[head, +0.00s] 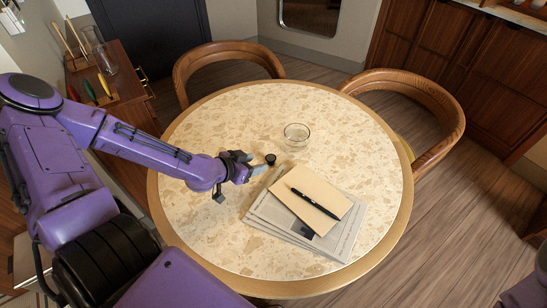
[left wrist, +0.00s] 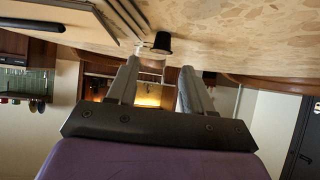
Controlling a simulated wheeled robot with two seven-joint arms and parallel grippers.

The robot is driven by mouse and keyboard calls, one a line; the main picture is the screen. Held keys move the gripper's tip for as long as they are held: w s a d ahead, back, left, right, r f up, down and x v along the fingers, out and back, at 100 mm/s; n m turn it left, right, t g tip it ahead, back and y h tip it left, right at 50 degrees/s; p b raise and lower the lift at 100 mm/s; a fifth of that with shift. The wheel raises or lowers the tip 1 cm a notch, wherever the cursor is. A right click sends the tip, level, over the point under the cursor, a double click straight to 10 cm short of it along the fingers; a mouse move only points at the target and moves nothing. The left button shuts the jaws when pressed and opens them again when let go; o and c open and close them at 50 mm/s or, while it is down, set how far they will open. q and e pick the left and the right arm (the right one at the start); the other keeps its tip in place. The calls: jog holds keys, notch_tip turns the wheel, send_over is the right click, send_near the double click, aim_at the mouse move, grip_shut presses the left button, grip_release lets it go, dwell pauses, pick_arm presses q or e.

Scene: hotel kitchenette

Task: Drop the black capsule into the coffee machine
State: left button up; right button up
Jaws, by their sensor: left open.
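The black capsule (head: 271,159) rests on the round speckled table, left of the glass bowl. My left gripper (head: 251,168) is low over the tabletop with its fingertips close to the capsule on its left side. In the left wrist view the capsule (left wrist: 162,42) shows just beyond the fingertips, roughly in line with the gap between them. The left gripper (left wrist: 160,75) is open and empty. I cannot make out a coffee machine in either view. My right gripper is not in view.
A clear glass bowl (head: 297,135) stands behind the capsule. Newspapers (head: 268,213) with a tan notebook (head: 322,190) and black pen (head: 316,203) lie at the near right. Wooden chairs (head: 228,56) stand behind the table. A wooden side cabinet (head: 130,90) is at left.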

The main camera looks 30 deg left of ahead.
aim_at(270, 158)
pick_arm(q)
jog(key=shift+w+d+f, duration=0.1)
jog(key=shift+w+f, duration=0.3)
jog(key=shift+f, duration=0.2)
jog(key=b+x, duration=0.1)
jog(key=x, duration=0.2)
jog(key=b+x, duration=0.2)
jog(key=x, duration=0.1)
jog(key=shift+w+r+b, duration=0.15)
jog(key=shift+r+b, duration=0.1)
jog(key=shift+b, duration=0.05)
jog(key=shift+w, duration=0.35)
jog(key=shift+s+r, duration=0.1)
jog(key=shift+r, duration=0.05)
jog(key=shift+c, duration=0.9)
jog(key=c, duration=0.7)
